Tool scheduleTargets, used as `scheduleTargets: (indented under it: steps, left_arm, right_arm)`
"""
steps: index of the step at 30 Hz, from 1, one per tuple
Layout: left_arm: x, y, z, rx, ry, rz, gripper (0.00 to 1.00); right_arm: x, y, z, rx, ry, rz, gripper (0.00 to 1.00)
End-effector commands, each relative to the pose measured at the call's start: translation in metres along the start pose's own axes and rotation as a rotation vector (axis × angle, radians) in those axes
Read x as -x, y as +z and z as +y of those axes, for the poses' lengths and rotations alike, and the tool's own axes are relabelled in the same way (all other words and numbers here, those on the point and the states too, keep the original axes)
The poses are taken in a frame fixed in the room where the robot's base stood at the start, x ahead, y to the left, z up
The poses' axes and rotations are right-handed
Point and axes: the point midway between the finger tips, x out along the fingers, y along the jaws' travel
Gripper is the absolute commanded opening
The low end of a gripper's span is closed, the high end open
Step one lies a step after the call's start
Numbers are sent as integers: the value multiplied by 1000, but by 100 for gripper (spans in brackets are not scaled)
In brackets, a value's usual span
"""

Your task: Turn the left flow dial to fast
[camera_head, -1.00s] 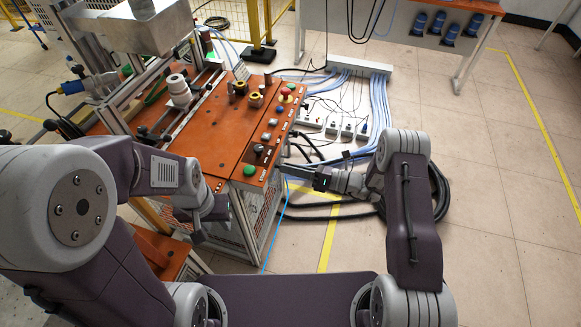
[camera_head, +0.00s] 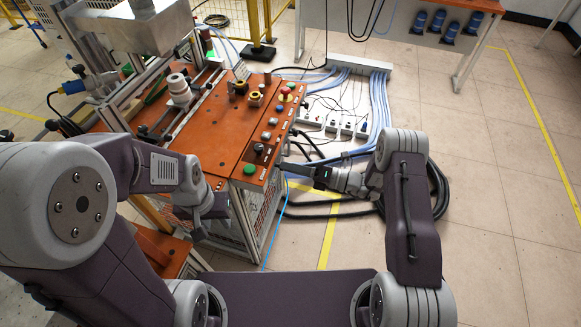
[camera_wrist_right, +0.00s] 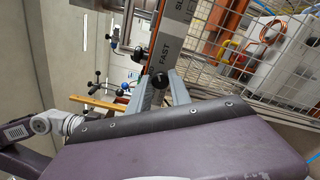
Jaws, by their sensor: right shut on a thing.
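The black flow dial (camera_wrist_right: 158,80) shows in the right wrist view beside a grey strip printed FAST, with part of another word further up the strip. My right gripper (camera_wrist_right: 160,88) is shut on this dial, with one finger on each side of it. In the head view, my right gripper (camera_head: 284,166) reaches the right side of the orange-topped machine (camera_head: 222,155); the dial is hidden there. My left gripper (camera_head: 203,232) hangs low in front of the machine, apart from it, and its fingers are too unclear to judge.
The machine top carries a green button (camera_head: 249,170), a red emergency button (camera_head: 286,91) and several smaller controls. Power strips (camera_head: 338,125) and blue cables lie on the floor behind my right gripper. Bare tiled floor (camera_head: 490,200) lies to the right.

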Motion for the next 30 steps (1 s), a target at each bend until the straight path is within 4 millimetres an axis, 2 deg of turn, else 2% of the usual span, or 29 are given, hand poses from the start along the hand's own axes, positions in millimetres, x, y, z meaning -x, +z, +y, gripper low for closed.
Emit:
scheduleTargets:
  steps: [5,6,7,8,16,19,27,30]
  left_arm:
    - [0,0,0,0,0,0,36]
    - [0,0,0,0,0,0,36]
    - [0,0,0,0,0,0,36]
    - [0,0,0,0,0,0,36]
    - [0,0,0,0,0,0,36]
    - [-2,0,0,0,0,0,36]
    - [-9,1,0,0,0,0,36]
    - [-10,1,0,0,0,0,36]
  right_arm:
    - [0,-1,0,-1,-1,1,0]
    - [0,-1,0,-1,-1,1,33]
    - [0,-1,0,-1,-1,1,41]
    - [0,-1,0,-1,-1,1,45]
    - [0,0,0,0,0,0,45]
    - [8,0,-1,0,-2,-2,45]
    - [66,0,-2,1,-3,-4,45]
    - [82,0,-2,0,-2,-3,45]
